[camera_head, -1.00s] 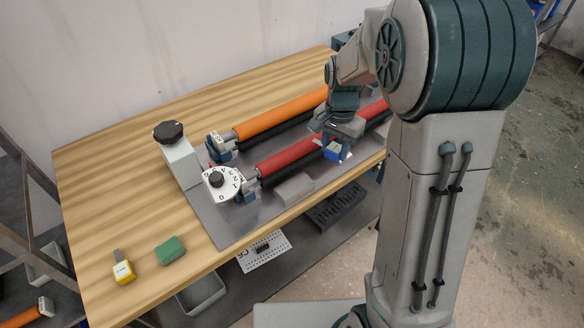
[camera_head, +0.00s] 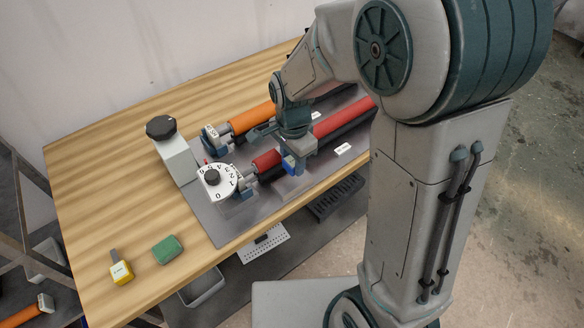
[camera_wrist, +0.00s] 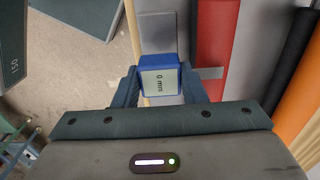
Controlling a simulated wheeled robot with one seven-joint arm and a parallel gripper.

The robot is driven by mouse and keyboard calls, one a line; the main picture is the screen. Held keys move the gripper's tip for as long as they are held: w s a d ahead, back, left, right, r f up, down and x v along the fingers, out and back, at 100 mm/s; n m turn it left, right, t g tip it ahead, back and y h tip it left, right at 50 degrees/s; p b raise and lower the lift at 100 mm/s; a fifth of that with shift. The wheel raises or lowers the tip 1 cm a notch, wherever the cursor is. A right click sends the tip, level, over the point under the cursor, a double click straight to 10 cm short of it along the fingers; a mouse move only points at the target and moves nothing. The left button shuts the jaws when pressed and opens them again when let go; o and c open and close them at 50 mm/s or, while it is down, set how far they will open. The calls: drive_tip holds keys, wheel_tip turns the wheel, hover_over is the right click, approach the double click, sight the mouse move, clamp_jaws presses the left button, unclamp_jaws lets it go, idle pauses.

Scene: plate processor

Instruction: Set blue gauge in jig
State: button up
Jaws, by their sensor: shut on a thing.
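My gripper (camera_head: 291,164) is shut on the blue gauge (camera_head: 288,168), beside the near end of the red roller (camera_head: 268,161). In the wrist view, the blue gauge (camera_wrist: 160,82) sits between my two fingers, with a white label that appears to read "0 mm". A flat grey piece (camera_wrist: 157,33) extends beyond its blue body. The gauge is over the grey base plate, between its front edge and the red roller (camera_wrist: 214,45). I cannot tell whether it touches the plate. I cannot make out the jig for certain; my gripper hides part of that area.
The numbered white dial (camera_head: 217,181) and a grey post with a black knob (camera_head: 162,128) stand at the left. The orange roller (camera_head: 252,117) lies behind the red one. A yellow gauge (camera_head: 121,271) and a green block (camera_head: 168,249) lie front left.

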sight(292, 180)
drive_tip(key=shift+f, duration=2.05)
drive_tip(key=shift+f, duration=0.35)
drive_tip(key=o, duration=0.7)
drive_tip(key=shift+o, duration=0.6)
drive_tip(key=shift+r, duration=0.1)
